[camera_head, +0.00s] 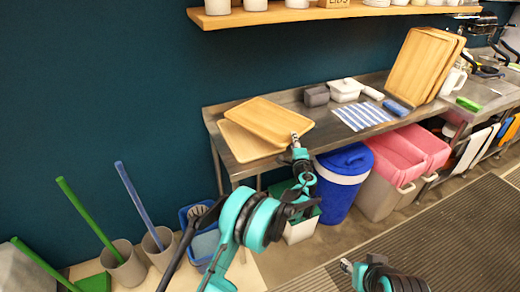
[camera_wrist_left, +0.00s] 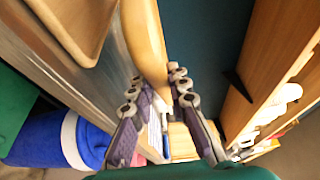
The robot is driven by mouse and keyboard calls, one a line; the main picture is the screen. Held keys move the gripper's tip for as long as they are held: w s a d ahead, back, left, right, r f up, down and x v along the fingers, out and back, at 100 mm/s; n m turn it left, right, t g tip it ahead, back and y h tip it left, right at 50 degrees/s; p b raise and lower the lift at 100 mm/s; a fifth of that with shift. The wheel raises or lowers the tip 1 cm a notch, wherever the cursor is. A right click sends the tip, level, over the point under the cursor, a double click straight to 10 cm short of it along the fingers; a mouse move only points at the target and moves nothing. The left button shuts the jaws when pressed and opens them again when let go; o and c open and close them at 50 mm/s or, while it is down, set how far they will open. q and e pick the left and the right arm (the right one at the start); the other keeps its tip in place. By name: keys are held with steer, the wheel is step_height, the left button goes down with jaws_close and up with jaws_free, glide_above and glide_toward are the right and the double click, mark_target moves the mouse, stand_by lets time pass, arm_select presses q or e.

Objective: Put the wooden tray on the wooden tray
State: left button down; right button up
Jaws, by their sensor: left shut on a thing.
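My left gripper (camera_head: 296,140) is shut on the right edge of a wooden tray (camera_head: 270,119). In the left wrist view the fingers (camera_wrist_left: 156,88) pinch the rim of this held tray (camera_wrist_left: 145,40). A second wooden tray (camera_head: 240,145) lies on the metal table, below and to the left of the held one, partly covered by it. It also shows at the top left of the left wrist view (camera_wrist_left: 98,28). The held tray looks raised and tilted over it; whether they touch is unclear. My right gripper (camera_head: 346,266) is at the bottom, its fingers too small to judge.
The metal table (camera_head: 290,97) also bears a striped cloth (camera_head: 360,115), a white lidded dish (camera_head: 345,88) and a grey block (camera_head: 316,96). More wooden trays (camera_head: 418,65) lean upright at the right. A shelf (camera_head: 300,14) runs above. A blue bin (camera_head: 340,185) stands below.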

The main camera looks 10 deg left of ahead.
arm_select(q)
steer(key=s+a+f+b, duration=0.1)
steer(key=a+f, duration=0.2)
steer(key=s+a+f+b, duration=0.1)
steer(key=a+f+b, duration=0.1)
steer(key=a+f, duration=0.1)
steer(key=s+a+f+b, duration=0.1)
steer(key=a+f, duration=0.2)
steer(key=f, duration=0.1)
steer(key=shift+s, duration=0.4)
steer(key=shift+r, duration=0.1)
steer(key=c, duration=1.8)
jaws_free()
steer(key=shift+o, duration=0.3)
